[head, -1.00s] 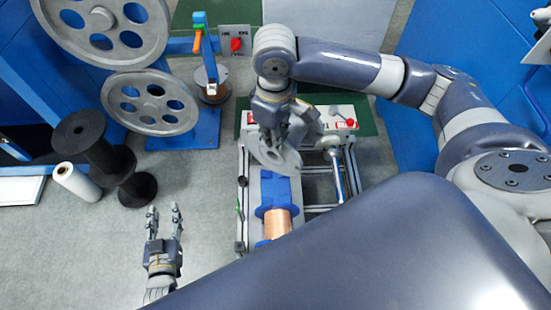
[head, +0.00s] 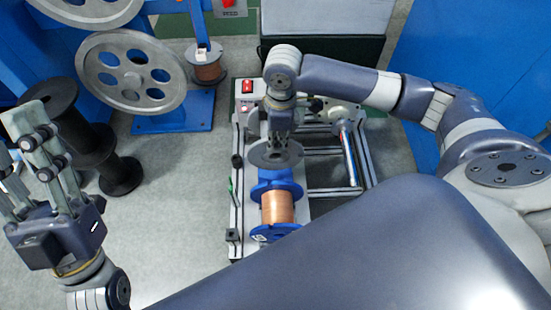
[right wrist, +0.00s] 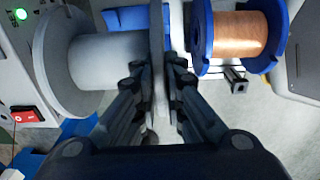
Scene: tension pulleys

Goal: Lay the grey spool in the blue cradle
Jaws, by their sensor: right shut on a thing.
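The grey spool (head: 262,157) is under my right gripper (head: 278,140) in the head view. In the right wrist view the spool's smooth grey barrel (right wrist: 105,62) lies sideways, and my right gripper (right wrist: 162,85) is shut on its near flange. The blue cradle (head: 268,174) shows partly just below the spool in the head view. Blue parts also show behind the spool in the right wrist view (right wrist: 135,18). I cannot tell whether the spool touches the cradle. My left gripper (head: 30,165) is at the left, fingers spread, empty.
A copper-wound spool with blue flanges (head: 278,207) sits just in front of the grey spool on the railed frame. A large grey wheel (head: 128,75) and black spools (head: 95,140) stand left. Grey floor (head: 180,190) is clear between them and the frame.

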